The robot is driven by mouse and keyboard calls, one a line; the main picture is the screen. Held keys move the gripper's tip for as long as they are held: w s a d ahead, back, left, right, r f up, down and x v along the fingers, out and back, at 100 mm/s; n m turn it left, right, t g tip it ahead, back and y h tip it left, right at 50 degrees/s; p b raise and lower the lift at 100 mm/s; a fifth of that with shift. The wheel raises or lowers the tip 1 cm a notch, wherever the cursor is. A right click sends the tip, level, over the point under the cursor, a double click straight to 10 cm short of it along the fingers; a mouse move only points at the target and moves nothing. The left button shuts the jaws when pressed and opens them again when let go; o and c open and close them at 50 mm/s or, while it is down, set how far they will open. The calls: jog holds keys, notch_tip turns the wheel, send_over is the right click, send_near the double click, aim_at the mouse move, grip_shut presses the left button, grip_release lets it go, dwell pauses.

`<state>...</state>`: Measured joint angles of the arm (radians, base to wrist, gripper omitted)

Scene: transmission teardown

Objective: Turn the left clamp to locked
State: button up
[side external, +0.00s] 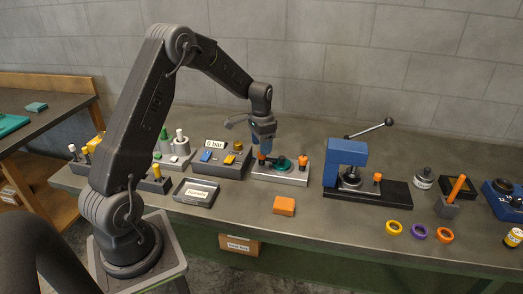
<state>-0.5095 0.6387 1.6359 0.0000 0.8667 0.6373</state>
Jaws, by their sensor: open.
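The fixture is a light grey block (287,179) near the middle of the bench. A dark green round part (281,163) sits on top of it. An orange clamp (262,159) stands at the block's left end and a second orange clamp (303,161) at its right end. My gripper (263,150) points down right over the left clamp, with its fingers close to it. It is open. The fingers partly hide the left clamp, and I cannot tell whether they touch it or which way it is turned.
A panel (222,166) with coloured switches and a "0 bar" display stands just left of the fixture. A blue press (345,160) with a long lever stands to the right. A shallow grey tray (196,191) and an orange block (284,205) lie in front.

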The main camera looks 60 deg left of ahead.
notch_tip(320, 180, up, 11)
dwell(0.3)
jog(key=shift+d, duration=0.1)
jog(key=s+d+r+t, duration=0.1)
jog(key=s+d+r, duration=0.3)
jog(key=d+r, duration=0.3)
jog(key=s+d+r+n+t, duration=0.1)
jog(key=s+d+t, duration=0.3)
jog(key=s+d, duration=1.2)
jog(key=s, duration=0.3)
jog(key=shift+s+d+t, duration=0.3)
jog(key=shift+d, duration=0.05)
jog(key=shift+w+r, duration=0.1)
